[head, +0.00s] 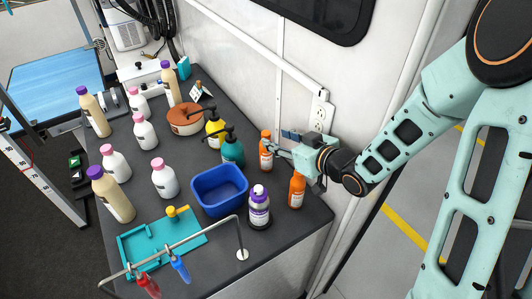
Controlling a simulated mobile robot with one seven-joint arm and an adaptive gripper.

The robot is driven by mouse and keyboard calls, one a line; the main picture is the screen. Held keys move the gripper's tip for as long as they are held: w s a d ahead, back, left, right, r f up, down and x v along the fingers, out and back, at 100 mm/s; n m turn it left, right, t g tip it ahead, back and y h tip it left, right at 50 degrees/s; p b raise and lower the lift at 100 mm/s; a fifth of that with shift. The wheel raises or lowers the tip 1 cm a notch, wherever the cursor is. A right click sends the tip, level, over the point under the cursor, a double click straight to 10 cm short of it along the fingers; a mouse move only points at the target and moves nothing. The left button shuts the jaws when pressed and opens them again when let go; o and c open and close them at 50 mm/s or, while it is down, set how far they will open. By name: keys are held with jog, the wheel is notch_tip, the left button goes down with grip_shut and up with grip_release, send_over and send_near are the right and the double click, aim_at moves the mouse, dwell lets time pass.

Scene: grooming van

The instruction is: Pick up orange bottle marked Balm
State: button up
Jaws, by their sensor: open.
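Two orange bottles with pale labels stand on the dark counter near the wall. The farther orange bottle (266,157) is at the tips of my gripper (277,148). The nearer orange bottle (297,192) stands below and to the right, close under my gripper's body. The label print is too small to read, so I cannot tell which is marked Balm. My gripper reaches in from the right, its fingers open and pointing left. I cannot tell whether a finger touches the farther bottle.
A teal pump bottle (232,150), blue bin (220,210) and purple-and-white bottle (259,208) stand nearby. A wall outlet (321,115) is behind my gripper. A metal rail (190,238) crosses the counter's front. Several pale bottles fill the left side.

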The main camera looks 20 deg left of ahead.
aim_at(269, 138)
jog(key=shift+f+p+x, duration=0.15)
jog(key=shift+p+x, duration=0.05)
jog(key=shift+x, duration=1.05)
jog(key=shift+f+p+x, duration=0.15)
jog(key=shift+p+x, duration=0.05)
jog(key=shift+x, duration=1.1)
jog(key=shift+s, duration=0.2)
jog(key=shift+c, duration=0.5)
grip_shut()
